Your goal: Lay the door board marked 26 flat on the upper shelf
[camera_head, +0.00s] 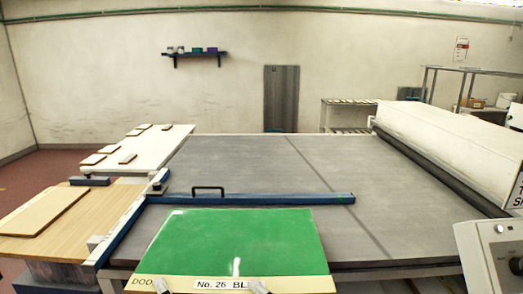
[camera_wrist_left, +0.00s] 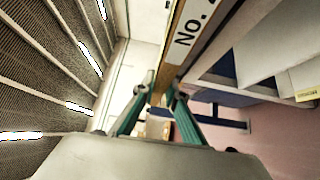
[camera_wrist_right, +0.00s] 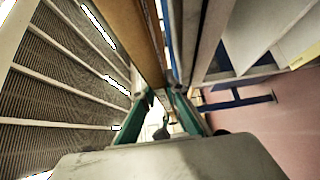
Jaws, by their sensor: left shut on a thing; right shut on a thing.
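The door board marked 26 (camera_head: 235,240) is green on top with a pale front edge reading "No. 26 BL". It is at the bottom middle of the head view, face up, over the near side of a grey table. My left gripper (camera_head: 164,287) and right gripper (camera_head: 259,287) are shut on its near edge. In the left wrist view the board's edge (camera_wrist_left: 187,40) is between the left fingers (camera_wrist_left: 158,105). In the right wrist view its edge (camera_wrist_right: 143,45) is between the right fingers (camera_wrist_right: 162,105). I cannot tell which surface is the upper shelf.
The grey table (camera_head: 240,165) carries a blue bar (camera_head: 270,199) with a black handle behind the board. A white machine with a roller (camera_head: 450,140) stands right, a control box (camera_head: 490,255) near right. Wooden side tables (camera_head: 95,215) with small boards stand left.

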